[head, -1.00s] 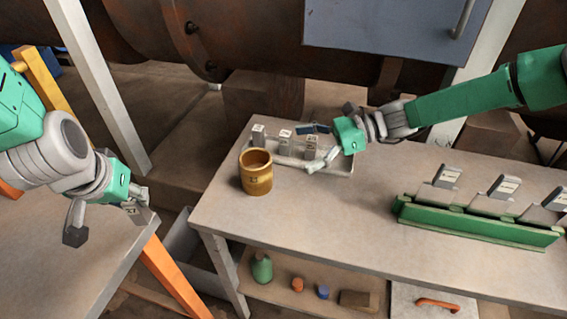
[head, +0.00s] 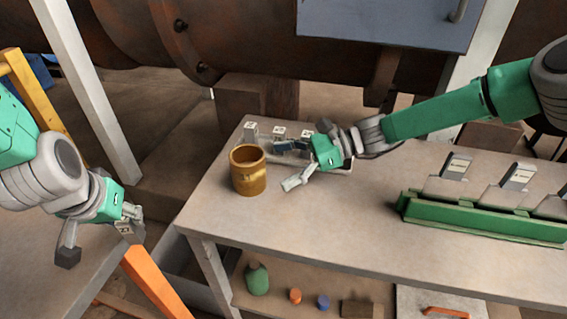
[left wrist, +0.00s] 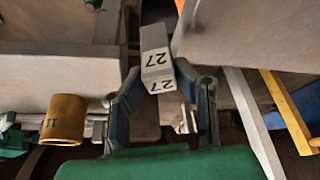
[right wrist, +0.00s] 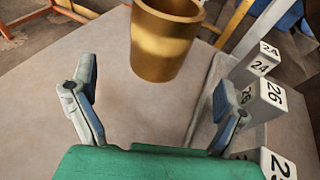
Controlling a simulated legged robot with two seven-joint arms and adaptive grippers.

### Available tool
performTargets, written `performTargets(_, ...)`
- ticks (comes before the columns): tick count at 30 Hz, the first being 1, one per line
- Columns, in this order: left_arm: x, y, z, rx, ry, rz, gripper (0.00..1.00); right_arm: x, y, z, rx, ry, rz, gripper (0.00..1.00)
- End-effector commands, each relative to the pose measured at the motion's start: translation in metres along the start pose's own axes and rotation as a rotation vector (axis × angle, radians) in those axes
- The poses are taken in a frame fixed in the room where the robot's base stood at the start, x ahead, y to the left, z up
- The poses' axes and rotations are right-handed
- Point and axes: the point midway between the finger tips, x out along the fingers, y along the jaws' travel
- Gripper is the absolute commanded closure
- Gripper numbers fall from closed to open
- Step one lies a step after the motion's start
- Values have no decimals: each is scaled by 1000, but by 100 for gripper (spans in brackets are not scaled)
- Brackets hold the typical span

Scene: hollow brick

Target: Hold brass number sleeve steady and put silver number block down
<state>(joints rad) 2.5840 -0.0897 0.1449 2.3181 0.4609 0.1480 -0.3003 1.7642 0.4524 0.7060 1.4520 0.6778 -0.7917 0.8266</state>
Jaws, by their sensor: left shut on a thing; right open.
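The brass sleeve (head: 249,172), a gold cylinder with a number on it, stands upright on the workbench. It also shows in the left wrist view (left wrist: 65,120) and the right wrist view (right wrist: 166,40). My right gripper (head: 289,165) is open and empty, just right of the sleeve. In the right wrist view the sleeve is ahead of its spread fingers, apart from them. My left gripper (left wrist: 158,88) is shut on a silver block (left wrist: 156,58) marked 27, off the workbench's left edge. The block looks small in the head view (head: 124,228).
A pale tray with several numbered blocks (head: 279,133) lies behind the right gripper. A green rack (head: 480,220) holding grey plates stands at the right. The bench's (head: 330,230) front middle is clear. A lower shelf holds a green bottle (head: 257,280) and small items.

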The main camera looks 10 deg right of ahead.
Motion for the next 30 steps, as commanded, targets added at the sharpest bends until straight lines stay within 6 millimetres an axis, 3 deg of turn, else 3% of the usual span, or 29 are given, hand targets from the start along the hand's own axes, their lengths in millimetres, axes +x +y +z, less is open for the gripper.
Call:
performTargets(6, 13, -1, 6, -2, 0, 1, 100, 35, 1, -2, 0, 1, 3, 7)
performTargets(12, 18, 0, 8, 0, 0, -1, 100, 53, 1, -1, 0, -1, 2, 7)
performTargets(26, 20, 0, 8, -1, 0, -1, 100, 61, 0, 0, 0, -1, 1, 7)
performTargets(30, 20, 0, 8, -1, 0, 0, 100, 62, 0, 0, 0, 0, 1, 53)
